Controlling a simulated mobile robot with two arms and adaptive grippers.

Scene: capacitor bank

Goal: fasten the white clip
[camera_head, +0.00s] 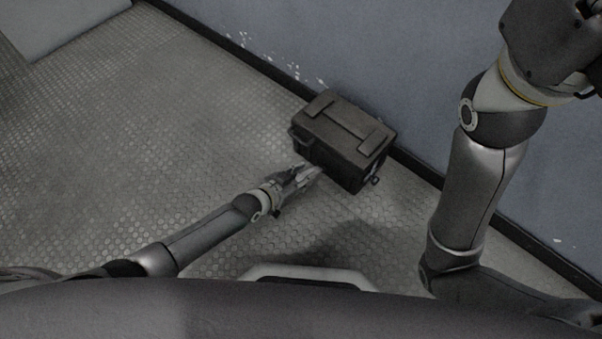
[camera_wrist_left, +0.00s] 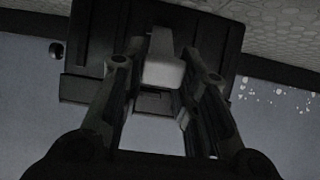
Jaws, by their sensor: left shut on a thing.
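A dark box (camera_head: 344,138) with a raised strap-like pattern on its lid stands on the floor against the wall. My left gripper (camera_head: 312,172) is at the box's front side, near its lower left part. In the left wrist view, the white clip (camera_wrist_left: 163,73) is a pale block on the dark box (camera_wrist_left: 95,45). The two fingers of my left gripper (camera_wrist_left: 160,62) stand on either side of the clip and are shut on it. The clip is hidden behind the gripper in the head view.
The wall (camera_head: 400,80) with a dark skirting runs close behind the box. A small latch or ring (camera_head: 375,181) sticks out at the box's right end. The patterned floor (camera_head: 150,120) to the left is clear. My right arm is raised at the right.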

